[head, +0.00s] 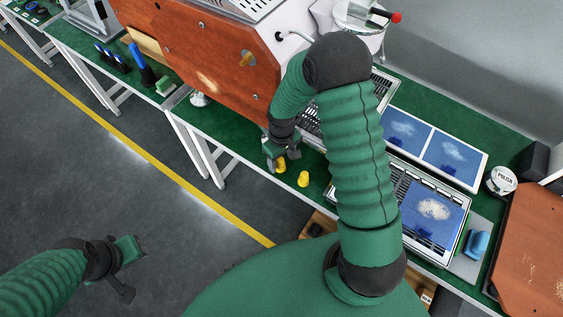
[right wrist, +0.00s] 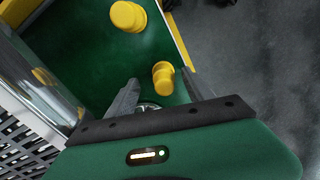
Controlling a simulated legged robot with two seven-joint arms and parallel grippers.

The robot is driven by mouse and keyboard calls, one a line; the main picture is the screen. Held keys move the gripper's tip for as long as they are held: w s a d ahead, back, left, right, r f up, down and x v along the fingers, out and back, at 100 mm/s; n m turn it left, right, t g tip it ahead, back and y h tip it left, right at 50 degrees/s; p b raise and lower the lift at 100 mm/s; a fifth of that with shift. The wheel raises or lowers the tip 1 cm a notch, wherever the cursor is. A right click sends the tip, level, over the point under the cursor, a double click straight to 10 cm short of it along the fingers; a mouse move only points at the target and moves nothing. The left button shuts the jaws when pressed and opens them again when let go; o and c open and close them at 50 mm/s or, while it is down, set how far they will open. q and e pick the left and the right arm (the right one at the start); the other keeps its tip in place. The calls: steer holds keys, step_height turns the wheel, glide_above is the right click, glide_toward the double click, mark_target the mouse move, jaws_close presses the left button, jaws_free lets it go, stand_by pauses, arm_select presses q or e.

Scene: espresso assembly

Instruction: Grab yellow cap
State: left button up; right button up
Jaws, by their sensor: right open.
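Two small yellow caps stand on the green table top in the head view, one (head: 281,165) beside my right gripper (head: 276,157) and one (head: 303,179) a little to its right. In the right wrist view, one yellow cap (right wrist: 163,80) shows between the fingertips of the open right gripper (right wrist: 160,76). I cannot tell whether the fingers touch it. The other yellow cap (right wrist: 127,16) is farther off at the top. My left gripper (head: 128,265) hangs over the floor at lower left, away from the table; its jaw state is unclear.
A large orange-brown panelled machine (head: 205,55) stands just behind the right gripper. Blue-matted trays (head: 432,210) lie to the right of my right arm. A shiny metal side (right wrist: 60,65) is close left of the fingers; a yellow shape there may be a reflection.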

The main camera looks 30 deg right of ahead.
steer(key=shift+s+a+r, duration=0.1)
steer(key=shift+a+r, duration=0.05)
steer(key=shift+a, duration=0.05)
steer(key=shift+c, duration=0.5)
steer(key=shift+a, duration=0.25)
steer(key=c, duration=0.7)
steer(key=shift+d, duration=0.1)
steer(key=c, duration=0.5)
arm_select(q)
steer(key=shift+s+a, duration=0.1)
steer(key=shift+a, duration=0.15)
arm_select(e)
steer(key=shift+d, duration=0.15)
jaws_close()
